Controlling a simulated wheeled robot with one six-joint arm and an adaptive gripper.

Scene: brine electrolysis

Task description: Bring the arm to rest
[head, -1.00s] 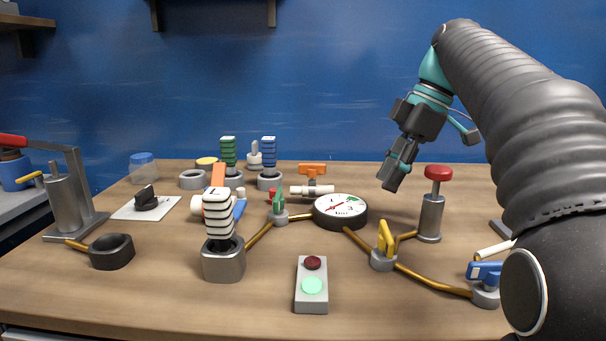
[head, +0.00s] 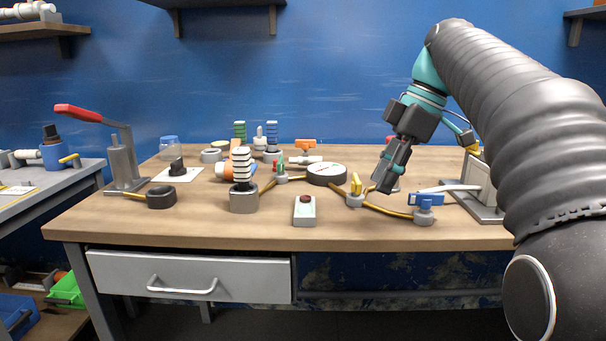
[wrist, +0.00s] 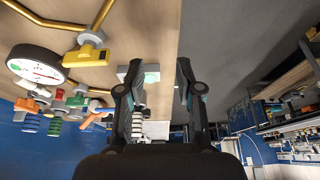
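My gripper (head: 380,188) hangs at the end of my arm in the right half of the head view, pointing down and slightly left. In the picture it overlaps the red-topped post, which it mostly hides. In the wrist view my gripper (wrist: 160,66) shows two dark fingers apart with nothing held between them. The striped black-and-white plug (head: 241,165) stands upright in a grey socket (head: 244,202), away from the gripper.
The wooden table (head: 200,228) carries a round gauge (head: 327,174), a button box (head: 305,210), a yellow-handled valve (head: 355,191), a blue-handled valve (head: 424,205) and a red-handled lever press (head: 122,165). A closed drawer (head: 190,276) is below. Wall shelves hang above.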

